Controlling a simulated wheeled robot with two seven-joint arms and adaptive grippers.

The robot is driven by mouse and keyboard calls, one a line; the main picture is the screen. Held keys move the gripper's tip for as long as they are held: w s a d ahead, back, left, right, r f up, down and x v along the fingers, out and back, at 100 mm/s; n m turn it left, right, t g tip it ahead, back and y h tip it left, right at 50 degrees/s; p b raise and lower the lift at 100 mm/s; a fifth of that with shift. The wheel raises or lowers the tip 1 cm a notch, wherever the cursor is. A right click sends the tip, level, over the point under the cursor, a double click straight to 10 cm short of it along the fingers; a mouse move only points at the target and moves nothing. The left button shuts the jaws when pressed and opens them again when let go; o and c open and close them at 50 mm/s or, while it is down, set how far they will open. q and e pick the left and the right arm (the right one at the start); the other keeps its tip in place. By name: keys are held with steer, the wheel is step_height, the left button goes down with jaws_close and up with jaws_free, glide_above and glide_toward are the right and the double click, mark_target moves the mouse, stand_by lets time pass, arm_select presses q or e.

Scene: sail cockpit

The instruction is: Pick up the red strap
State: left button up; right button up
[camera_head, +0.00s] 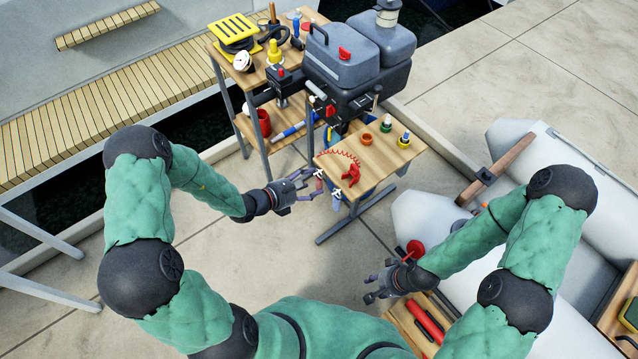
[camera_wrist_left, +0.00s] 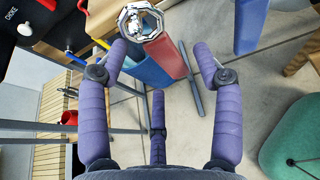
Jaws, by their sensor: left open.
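The red strap (camera_head: 319,186) hangs from a metal fitting at the front left edge of the small wooden table. In the left wrist view the red strap (camera_wrist_left: 168,58) hangs under a shiny octagonal fitting, between my spread fingers. My left gripper (camera_head: 306,186) is open beside the strap at the table edge; its fingers also show in the left wrist view (camera_wrist_left: 160,72). I cannot tell whether a finger touches the strap. My right gripper (camera_head: 371,287) looks open and empty, low at the right, away from the strap.
The small table (camera_head: 378,158) holds a red clip with a coiled cord (camera_head: 350,175), an orange pot and small bottles. A blue strap (camera_wrist_left: 250,25) hangs to the right of the red one. An outboard motor (camera_head: 360,70) stands behind.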

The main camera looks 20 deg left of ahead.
mark_target(318, 180)
arm_select(q)
steer(key=b+x, duration=0.1)
steer(key=x, duration=0.3)
steer(key=shift+f, duration=0.1)
steer(key=c, duration=1.3)
